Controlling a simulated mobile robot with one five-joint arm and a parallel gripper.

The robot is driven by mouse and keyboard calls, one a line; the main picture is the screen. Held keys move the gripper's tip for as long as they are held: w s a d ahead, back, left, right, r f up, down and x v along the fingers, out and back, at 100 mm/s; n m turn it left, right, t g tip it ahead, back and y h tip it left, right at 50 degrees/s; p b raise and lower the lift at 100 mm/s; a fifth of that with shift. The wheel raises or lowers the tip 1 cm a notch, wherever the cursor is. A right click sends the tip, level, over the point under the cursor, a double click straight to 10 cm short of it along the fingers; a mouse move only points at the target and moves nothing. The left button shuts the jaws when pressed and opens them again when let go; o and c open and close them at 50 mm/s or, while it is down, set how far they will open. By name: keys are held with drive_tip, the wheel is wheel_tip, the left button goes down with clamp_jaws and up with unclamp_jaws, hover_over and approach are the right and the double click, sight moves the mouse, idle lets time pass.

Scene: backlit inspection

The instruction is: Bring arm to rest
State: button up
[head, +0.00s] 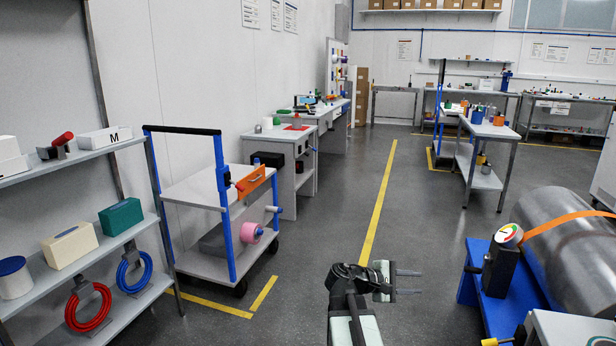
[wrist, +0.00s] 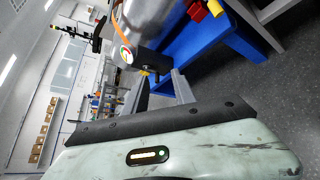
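My gripper (head: 418,282) is at the lower middle of the head view, held over the open grey floor. Its two fingers point right and stand apart with nothing between them. My arm (head: 350,300) rises from the bottom edge, bent at a dark joint. In the wrist view the gripper (wrist: 161,82) shows two grey fingers spread apart, with no object between them. The wrist view is tilted on its side.
A blue stand (head: 490,285) with a grey cylinder (head: 575,245) and a dial gauge (head: 509,236) is right of my gripper. A blue-framed cart (head: 190,190) and shelves (head: 100,250) stand left. Floor (head: 330,220) is clear around the yellow line (head: 380,200).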

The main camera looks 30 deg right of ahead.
drive_tip(key=w+a+f+t+y, duration=0.1)
drive_tip(key=w+a+f, duration=0.25)
drive_tip(key=a, duration=0.35)
drive_tip(key=w+a+f+t+y, duration=0.2)
drive_tip(key=w+a, duration=0.2)
drive_tip(key=a, duration=0.2)
drive_tip(key=a+f+m+y, duration=0.1)
drive_tip(key=a+f+y, duration=0.3)
drive_tip(key=a, duration=0.7)
drive_tip(key=a+f+m+y, duration=0.2)
drive_tip(key=a+f+y, duration=0.1)
drive_tip(key=a, duration=0.8)
drive_tip(key=a+f+m+y, duration=0.1)
drive_tip(key=a+f+y, duration=0.3)
drive_tip(key=a, duration=0.7)
wheel_tip(320, 180, up, 34)
drive_tip(key=m+p, duration=0.1)
drive_tip(key=p, duration=3.2)
drive_tip(key=shift+a+f+p, duration=0.25)
drive_tip(key=shift+a+p, duration=0.1)
drive_tip(key=shift+a, duration=0.05)
